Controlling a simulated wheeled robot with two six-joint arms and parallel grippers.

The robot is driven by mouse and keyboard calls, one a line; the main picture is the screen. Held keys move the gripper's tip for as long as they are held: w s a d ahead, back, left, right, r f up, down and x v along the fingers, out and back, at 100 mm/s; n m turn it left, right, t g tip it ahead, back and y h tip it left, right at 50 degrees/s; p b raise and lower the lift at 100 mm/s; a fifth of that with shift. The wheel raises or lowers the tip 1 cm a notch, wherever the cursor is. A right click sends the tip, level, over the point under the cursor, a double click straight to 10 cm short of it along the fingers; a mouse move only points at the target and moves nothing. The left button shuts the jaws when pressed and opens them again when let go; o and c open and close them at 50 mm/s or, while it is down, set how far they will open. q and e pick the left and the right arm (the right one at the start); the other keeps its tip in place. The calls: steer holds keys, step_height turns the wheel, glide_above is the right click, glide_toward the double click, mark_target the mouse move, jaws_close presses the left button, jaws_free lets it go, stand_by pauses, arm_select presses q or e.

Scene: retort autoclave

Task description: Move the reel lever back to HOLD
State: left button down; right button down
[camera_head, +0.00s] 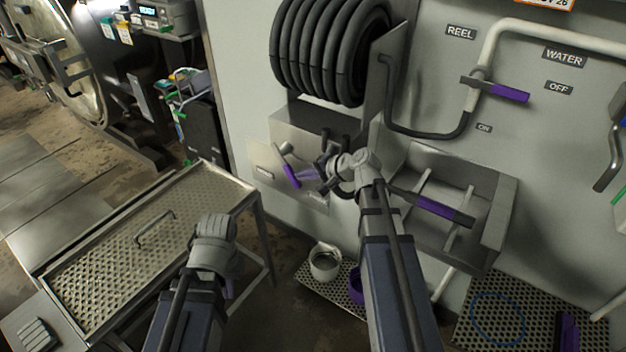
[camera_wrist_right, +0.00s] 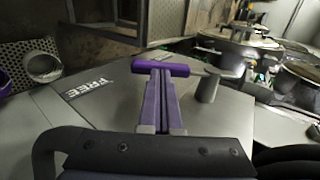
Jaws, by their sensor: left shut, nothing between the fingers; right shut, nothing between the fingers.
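The reel lever has a purple bar handle (camera_head: 291,176) on the grey panel below the hose reel. The right wrist view shows this handle (camera_wrist_right: 146,67) as a crosswise bar, with a FREE label (camera_wrist_right: 88,88) on the panel to its left. My right gripper (camera_head: 311,173) is shut and empty, just right of the handle. In the right wrist view its fingers (camera_wrist_right: 160,85) point at the bar and their tips overlap it; I cannot tell whether they touch. My left gripper (camera_head: 230,287) is low over the perforated table's near side, its fingers mostly hidden by its wrist.
A black hose coil (camera_head: 318,50) hangs above the lever. An open metal sink (camera_head: 500,215) stands to the right, and a purple water lever (camera_head: 510,93) is above it. A perforated table (camera_head: 110,275) is at left. A metal cup (camera_head: 325,262) is on a low grate.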

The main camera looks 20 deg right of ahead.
mark_target(300, 186)
steer(key=shift+w+a+f, duration=0.2)
steer(key=shift+w+f, duration=0.05)
steer(key=f+t+y+b, duration=0.1)
steer(key=b, duration=0.3)
steer(key=w+a+f+t+y+b, duration=0.1)
steer(key=f+b, duration=0.1)
steer(key=b, duration=0.3)
steer(key=w+f+t+y+b, duration=0.1)
steer(key=t+b, duration=0.1)
steer(key=b, duration=0.3)
steer(key=shift+a+f, duration=0.3)
steer(key=shift+f, duration=0.05)
steer(key=w+a+t+y+b, duration=0.4)
steer(key=w+t+b, duration=0.1)
steer(key=b, duration=0.7)
steer(key=shift+w, duration=0.3)
